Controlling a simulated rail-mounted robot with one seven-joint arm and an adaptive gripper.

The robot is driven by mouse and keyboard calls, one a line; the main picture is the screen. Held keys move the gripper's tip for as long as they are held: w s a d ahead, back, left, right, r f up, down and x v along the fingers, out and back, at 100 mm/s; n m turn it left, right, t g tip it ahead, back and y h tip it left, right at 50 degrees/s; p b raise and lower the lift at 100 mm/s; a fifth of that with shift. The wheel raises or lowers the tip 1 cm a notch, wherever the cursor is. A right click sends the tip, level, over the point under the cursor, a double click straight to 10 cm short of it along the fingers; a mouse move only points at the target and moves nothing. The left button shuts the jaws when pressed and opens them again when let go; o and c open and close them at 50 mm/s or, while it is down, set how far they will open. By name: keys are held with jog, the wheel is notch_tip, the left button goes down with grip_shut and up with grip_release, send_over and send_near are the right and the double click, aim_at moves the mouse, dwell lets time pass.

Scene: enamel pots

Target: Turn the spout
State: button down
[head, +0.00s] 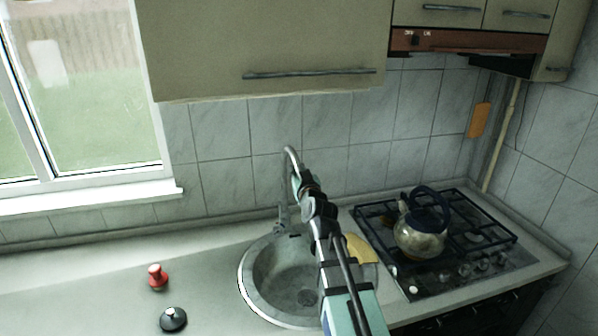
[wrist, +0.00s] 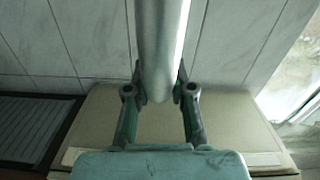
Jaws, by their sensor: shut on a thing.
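The metal spout (head: 291,154) of the sink tap arches up behind the round sink, and its upper bend shows in the head view. My gripper (head: 299,183) reaches over the sink to the spout and is shut on it. In the wrist view the spout (wrist: 161,40) runs down from the top edge as a pale tube. My gripper (wrist: 161,78) has one finger on each side of it there. The tap base (head: 283,217) stands at the sink's back rim. My arm hides part of the sink and tap.
The round sink (head: 262,279) is set in the counter, with a yellow item at its right side (head: 357,248). A kettle (head: 419,240) stands on the gas hob (head: 480,222). Red (head: 157,275) and black (head: 173,319) knobbed objects lie left. A cabinet (head: 265,45) hangs above.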

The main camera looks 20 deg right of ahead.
jog(key=c, duration=1)
grip_release()
jog(key=shift+w, duration=0.1)
jog(key=s, duration=0.7)
jog(key=shift+s+a, duration=0.15)
jog(key=shift+s, duration=0.15)
